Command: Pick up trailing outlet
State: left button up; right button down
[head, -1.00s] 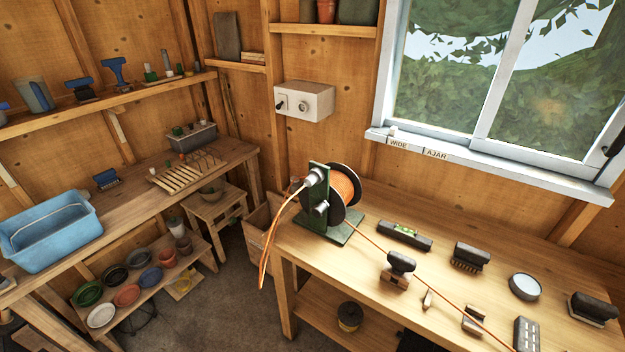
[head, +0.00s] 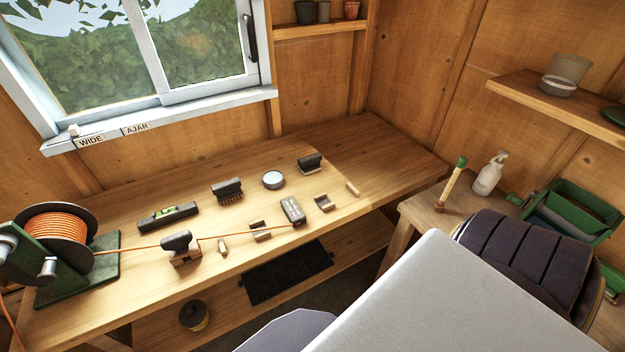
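The trailing outlet (head: 293,211) is a small grey block with dark sockets on its top. It lies on the wooden workbench, right of the middle of the bench's front part. An orange cable (head: 150,247) runs to it across the bench from the cable reel (head: 60,239) at the left. The reel has black discs, orange cable wound on it and a green stand. Neither of my grippers is in view.
On the workbench (head: 372,150) are a spirit level (head: 168,217), brushes (head: 227,190), a round tin (head: 273,180) and small wooden blocks (head: 260,231). A black tray (head: 287,272) lies on the lower shelf. A spray bottle (head: 489,174) stands at the right. The bench's back right is clear.

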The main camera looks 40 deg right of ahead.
aim_at(293, 211)
jog(key=l+z, duration=0.2)
jog(key=z, duration=0.2)
jog(key=l+z, duration=0.2)
jog(key=z, duration=0.25)
